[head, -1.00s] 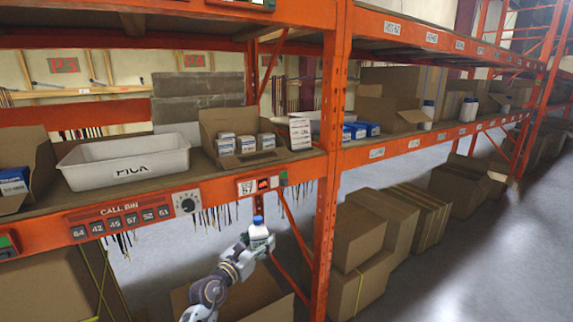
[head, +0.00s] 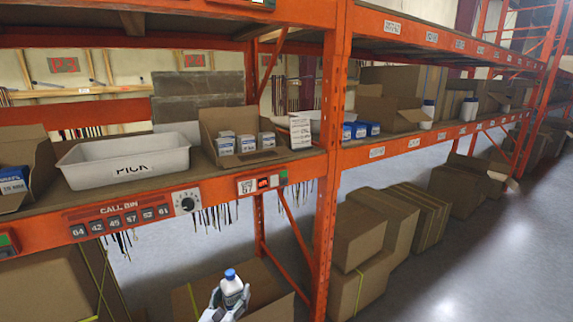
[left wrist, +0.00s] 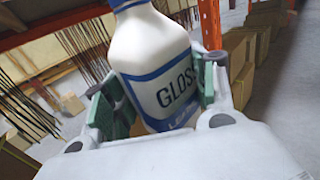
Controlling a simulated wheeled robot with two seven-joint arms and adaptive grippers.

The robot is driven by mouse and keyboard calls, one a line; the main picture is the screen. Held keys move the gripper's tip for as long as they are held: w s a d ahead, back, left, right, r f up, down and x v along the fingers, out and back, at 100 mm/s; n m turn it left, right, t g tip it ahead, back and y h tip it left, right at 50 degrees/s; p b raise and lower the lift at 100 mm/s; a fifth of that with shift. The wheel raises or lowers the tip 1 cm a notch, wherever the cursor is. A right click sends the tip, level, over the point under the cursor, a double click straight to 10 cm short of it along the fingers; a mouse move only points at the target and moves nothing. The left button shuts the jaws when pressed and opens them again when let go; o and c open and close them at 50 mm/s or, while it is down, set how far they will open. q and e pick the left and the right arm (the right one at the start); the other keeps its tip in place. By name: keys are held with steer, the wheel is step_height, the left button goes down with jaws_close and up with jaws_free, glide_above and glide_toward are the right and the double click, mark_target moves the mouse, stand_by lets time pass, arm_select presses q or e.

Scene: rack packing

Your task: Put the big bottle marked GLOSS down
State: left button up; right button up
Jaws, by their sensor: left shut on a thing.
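The big bottle marked GLOSS (head: 231,287) is white with a blue cap and a blue label band. My left gripper (head: 227,303) is shut on it, low in the head view, in front of the rack and below the shelf edge. In the left wrist view the GLOSS bottle (left wrist: 156,70) stands between the green finger pads of my left gripper (left wrist: 160,100), somewhat tilted in the picture. Its lower end is hidden by the gripper body. My right gripper is not in view.
A white PICK bin (head: 122,163) and an open carton of small boxes (head: 240,137) stand on the shelf. An orange upright (head: 332,170) rises right of the bottle. Cardboard boxes (head: 362,235) stand on the floor. White bottles (head: 428,110) stand on the right shelf.

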arm_select(q)
steer(key=s+a+f+n+y, duration=0.2)
steer(key=s+a+f, duration=0.3)
steer(key=s, duration=0.3)
steer(key=shift+s+a+f+y, duration=0.4)
steer(key=shift+a+y, duration=0.1)
steer(key=shift+y, duration=0.4)
stand_by(0.8)
